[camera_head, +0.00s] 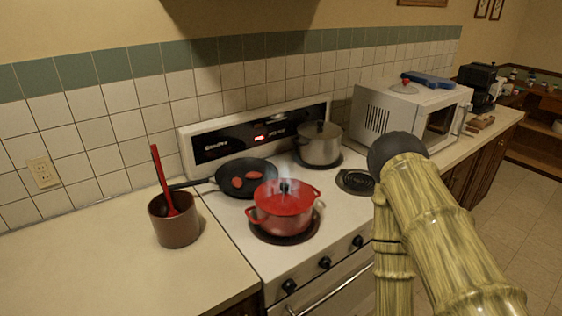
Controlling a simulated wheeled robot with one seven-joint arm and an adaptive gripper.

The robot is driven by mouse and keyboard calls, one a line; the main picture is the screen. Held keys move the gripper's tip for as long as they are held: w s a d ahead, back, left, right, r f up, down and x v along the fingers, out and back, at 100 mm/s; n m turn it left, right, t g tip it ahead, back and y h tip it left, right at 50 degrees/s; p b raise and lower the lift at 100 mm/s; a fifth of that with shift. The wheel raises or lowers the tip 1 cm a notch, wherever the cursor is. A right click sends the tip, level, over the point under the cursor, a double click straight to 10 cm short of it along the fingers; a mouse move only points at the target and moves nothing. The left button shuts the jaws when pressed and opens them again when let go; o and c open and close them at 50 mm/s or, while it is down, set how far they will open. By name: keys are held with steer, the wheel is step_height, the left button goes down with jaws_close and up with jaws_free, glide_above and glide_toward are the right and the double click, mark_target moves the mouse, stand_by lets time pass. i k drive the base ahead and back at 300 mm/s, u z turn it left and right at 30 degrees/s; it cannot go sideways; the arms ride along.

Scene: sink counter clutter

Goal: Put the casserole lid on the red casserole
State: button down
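The red casserole (281,221) stands upright on the front left burner of the stove, with a handle on each side. A pale haze and a small dark knob-like shape (285,187) show over its top; I cannot tell whether this is a lid. A see-through lid with a red knob (405,87) lies on top of the white microwave, at its left part. My bamboo-patterned arm rises at the lower right, in front of the stove's right side. My gripper does not show, so its state and what it may hold are hidden.
A black frying pan (226,187) with red pieces stands behind the casserole, and a metal pot (319,151) at the back right. A brown crock (175,228) with a red utensil stands left. A blue object (428,80) lies beside the lid on the microwave (384,119). The left counter's front is clear.

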mark_target(290, 206)
steer(key=u, duration=2.6)
steer(key=k, duration=1.7)
steer(key=z, duration=1)
